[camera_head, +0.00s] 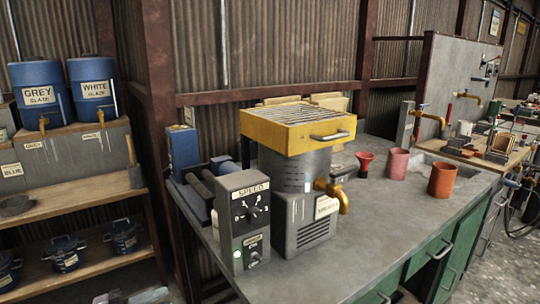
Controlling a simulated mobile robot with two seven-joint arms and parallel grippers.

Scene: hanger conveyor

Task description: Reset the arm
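Neither of my grippers shows clearly in the head view. A small pale and dark shape at the bottom left edge is cut off, and I cannot tell whether it is part of my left arm. The grey machine (302,228) stands on the workbench (370,240), with a brass tap (333,194) on its front and a yellow tray with a grille (297,142) on top. A grey control box (240,190) marked SPEED with a dial stands to its left, and its green light is lit.
A red funnel (364,163), a pink cup (397,164) and an orange cup (442,180) stand on the workbench at the right. Blue GREY GLAZE (36,88) and WHITE GLAZE (92,80) containers sit on the left shelf. The bench's front right surface is clear.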

